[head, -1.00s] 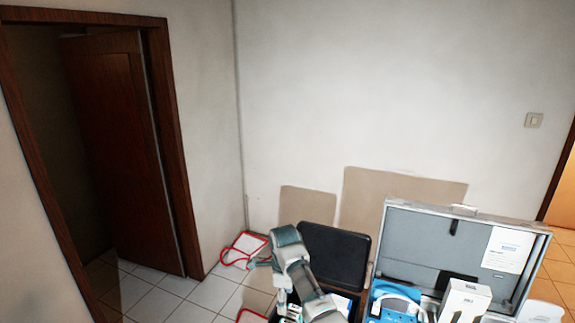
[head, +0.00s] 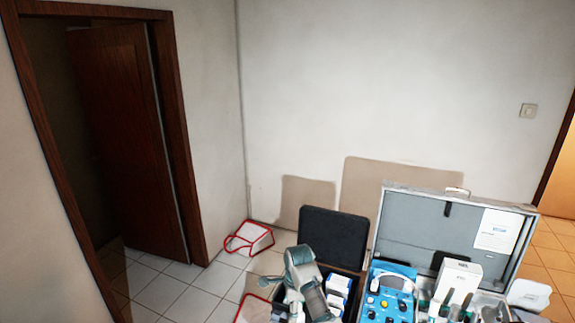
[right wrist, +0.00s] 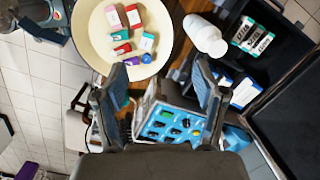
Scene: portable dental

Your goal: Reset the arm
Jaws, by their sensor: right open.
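My right gripper (right wrist: 160,105) shows in the right wrist view with its two fingers spread apart and nothing between them. It is above a blue panel with several small tools, which lies beyond the fingers. In the head view one of my arms (head: 303,280) rises from the bottom edge in front of the open black case. No fingers can be made out on it. The fingers of my left gripper do not show in either view.
An open grey suitcase (head: 405,235) stands right of the black case lid (head: 333,238). The blue panel (head: 375,303) is before it, with a white box (head: 460,275) beside. A cream round tray (right wrist: 98,48) holds several small boxes.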

